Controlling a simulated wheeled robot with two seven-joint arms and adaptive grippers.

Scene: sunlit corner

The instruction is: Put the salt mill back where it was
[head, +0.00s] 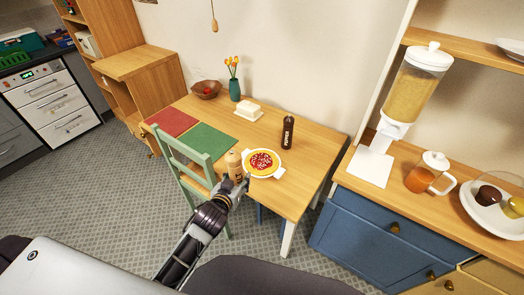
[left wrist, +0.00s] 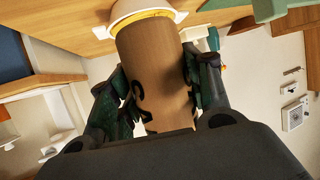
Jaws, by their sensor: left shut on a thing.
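The salt mill (head: 234,162) is a light wooden cylinder with dark lettering. My left gripper (head: 236,183) is shut on it at the near edge of the wooden table (head: 305,142), just left of a pizza dish. In the left wrist view the mill (left wrist: 152,72) fills the space between both fingers. Whether its base touches the tabletop cannot be told. A dark pepper mill (head: 287,132) stands upright toward the right back of the table. My right gripper is not in view.
The white-handled pizza dish (head: 279,172) is close to the held mill. Green (head: 212,139) and red (head: 172,121) placemats, a butter dish (head: 248,111), vase (head: 235,90) and bowl (head: 206,89) share the table. A green chair (head: 172,158) stands at its front. The table's right end is clear.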

